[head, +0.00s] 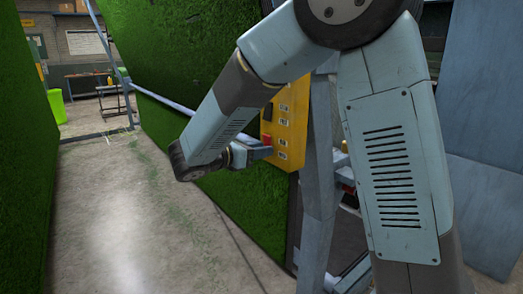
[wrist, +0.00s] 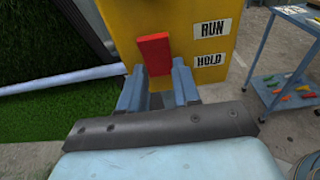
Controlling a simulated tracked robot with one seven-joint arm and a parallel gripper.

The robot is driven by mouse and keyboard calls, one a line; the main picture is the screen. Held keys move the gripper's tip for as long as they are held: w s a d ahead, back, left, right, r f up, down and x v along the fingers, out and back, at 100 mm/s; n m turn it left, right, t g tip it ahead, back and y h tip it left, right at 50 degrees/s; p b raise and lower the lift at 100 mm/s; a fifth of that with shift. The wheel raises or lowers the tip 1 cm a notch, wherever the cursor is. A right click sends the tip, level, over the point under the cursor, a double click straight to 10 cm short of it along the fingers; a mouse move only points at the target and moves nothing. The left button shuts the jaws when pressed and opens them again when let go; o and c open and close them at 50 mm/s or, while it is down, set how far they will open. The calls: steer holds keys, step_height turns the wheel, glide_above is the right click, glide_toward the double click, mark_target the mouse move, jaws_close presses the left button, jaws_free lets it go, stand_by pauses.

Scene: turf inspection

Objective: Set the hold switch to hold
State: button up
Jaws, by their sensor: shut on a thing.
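The hold switch is a red lever (wrist: 154,53) on a yellow control box (wrist: 188,20). The box carries a RUN label (wrist: 212,29) above a HOLD label (wrist: 208,61), both right of the lever. My gripper (wrist: 158,82) is shut on the lever's lower part, one finger on each side. The lever's free face shows above the fingers; I cannot tell which label it is set to. In the head view my gripper (head: 264,152) reaches the yellow box (head: 290,118) at the red lever (head: 267,140), partly hidden by my arm.
Green turf panels (head: 180,50) stand upright on both sides of a bare concrete aisle (head: 140,220). A pale rail (head: 165,102) runs along the turf to the box. A blue cart (wrist: 285,75) with small coloured items stands at the right of the wrist view. A green bin (head: 57,106) is far back.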

steer(key=o, duration=1.1)
steer(key=shift+w+a, duration=0.1)
steer(key=shift+c, duration=0.2)
steer(key=v, duration=1.4)
steer(key=shift+f, duration=0.1)
steer(key=s+d+r+m+g+y, duration=0.1)
steer(key=s+d+m+g+y, duration=0.3)
steer(key=d, duration=0.6)
steer(key=s+d+m+g, duration=0.1)
steer(key=d+m+g, duration=0.3)
steer(key=d, duration=0.6)
steer(key=s+d+m+t+y, duration=0.4)
steer(key=s+d+m+y, duration=0.5)
steer(key=s+m, duration=0.4)
steer(key=d+m, duration=0.1)
steer(key=m, duration=0.2)
steer(key=shift+d+f+m+y, duration=0.15)
steer(key=shift+d+m+y, duration=0.15)
steer(key=shift+d+m, duration=0.1)
